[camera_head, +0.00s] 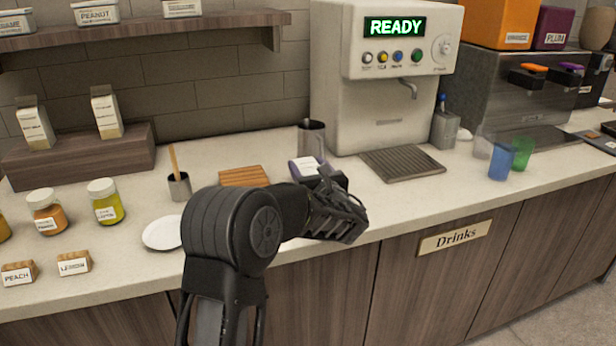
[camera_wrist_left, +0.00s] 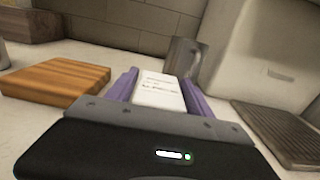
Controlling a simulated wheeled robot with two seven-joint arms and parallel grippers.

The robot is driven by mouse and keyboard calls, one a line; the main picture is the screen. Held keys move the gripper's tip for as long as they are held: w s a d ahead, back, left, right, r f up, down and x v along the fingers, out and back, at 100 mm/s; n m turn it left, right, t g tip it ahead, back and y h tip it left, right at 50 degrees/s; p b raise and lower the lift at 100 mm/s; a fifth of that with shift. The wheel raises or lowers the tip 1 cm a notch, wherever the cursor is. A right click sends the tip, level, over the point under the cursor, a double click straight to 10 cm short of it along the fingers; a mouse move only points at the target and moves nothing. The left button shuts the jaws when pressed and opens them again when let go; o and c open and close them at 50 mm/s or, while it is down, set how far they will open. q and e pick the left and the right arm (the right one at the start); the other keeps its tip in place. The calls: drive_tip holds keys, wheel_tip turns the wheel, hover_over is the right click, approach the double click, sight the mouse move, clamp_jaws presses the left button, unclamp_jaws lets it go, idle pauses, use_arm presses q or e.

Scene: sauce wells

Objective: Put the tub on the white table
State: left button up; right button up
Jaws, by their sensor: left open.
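In the left wrist view the tub (camera_wrist_left: 158,92) is straight ahead of my gripper, with a purple strip along each side. No separate white table can be made out. My right gripper is not in view.
A wooden board (camera_head: 244,176) lies left of the tub, and a metal pitcher (camera_head: 312,138) stands behind it. The drinks machine (camera_head: 385,110) and its drip tray (camera_head: 402,164) are to the right. A white plate (camera_head: 162,233) and labelled jars (camera_head: 105,203) are to the left.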

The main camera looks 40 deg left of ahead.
sight(308, 166)
use_arm(q)
clamp_jaws()
idle(0.5)
drive_tip(key=shift+r, duration=0.1)
wheel_tip(308, 166, up, 18)
drive_tip(key=p, duration=0.2)
idle(1.1)
